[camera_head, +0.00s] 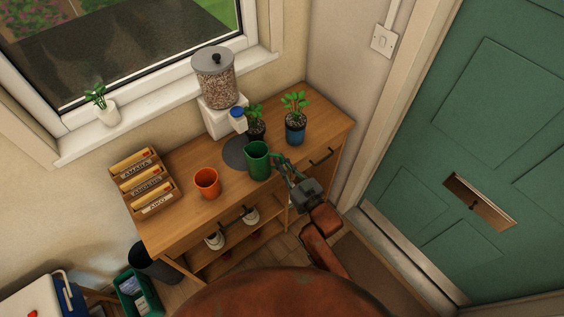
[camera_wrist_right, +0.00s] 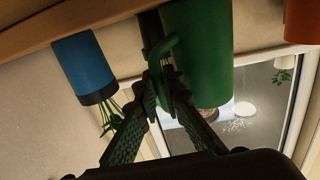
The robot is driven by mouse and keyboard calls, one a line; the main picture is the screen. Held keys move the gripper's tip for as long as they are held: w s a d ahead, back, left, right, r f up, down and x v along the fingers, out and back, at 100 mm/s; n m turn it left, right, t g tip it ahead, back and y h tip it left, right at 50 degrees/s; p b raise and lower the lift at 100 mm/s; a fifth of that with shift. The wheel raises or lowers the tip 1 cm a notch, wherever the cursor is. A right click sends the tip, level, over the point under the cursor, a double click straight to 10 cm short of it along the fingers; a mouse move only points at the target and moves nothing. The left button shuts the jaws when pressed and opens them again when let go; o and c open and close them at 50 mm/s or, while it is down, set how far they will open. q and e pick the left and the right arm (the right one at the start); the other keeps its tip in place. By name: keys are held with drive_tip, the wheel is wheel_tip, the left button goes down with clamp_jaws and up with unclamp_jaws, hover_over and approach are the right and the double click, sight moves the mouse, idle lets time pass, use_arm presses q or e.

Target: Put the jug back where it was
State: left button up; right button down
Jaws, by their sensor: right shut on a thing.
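The green jug (camera_head: 257,161) is at the front middle of the wooden sideboard, beside a round dark grey mat (camera_head: 236,153), and hides part of that area. My right gripper (camera_head: 279,164) reaches in from the lower right and is shut on the jug's handle. In the right wrist view, the gripper (camera_wrist_right: 160,72) has its fingers around the green handle, with the jug body (camera_wrist_right: 204,50) beside it. The jug looks about upright. I cannot tell whether its base touches the top. My left gripper is not in view.
An orange cup (camera_head: 207,183) stands left of the jug. Potted plants, one in a blue pot (camera_head: 295,135), stand behind and right. A pellet dispenser (camera_head: 214,80) is at the back, and a labelled wooden rack (camera_head: 147,183) is at the left. The sideboard's right end (camera_head: 330,120) is clear.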

drive_tip(key=c, duration=2.1)
unclamp_jaws()
drive_tip(key=shift+f, duration=0.1)
drive_tip(key=shift+s+d, duration=0.1)
drive_tip(key=shift+s, duration=0.05)
drive_tip(key=p+v, duration=0.1)
drive_tip(key=v, duration=1)
drive_tip(key=shift+s+d, duration=0.2)
drive_tip(key=shift+s, duration=0.1)
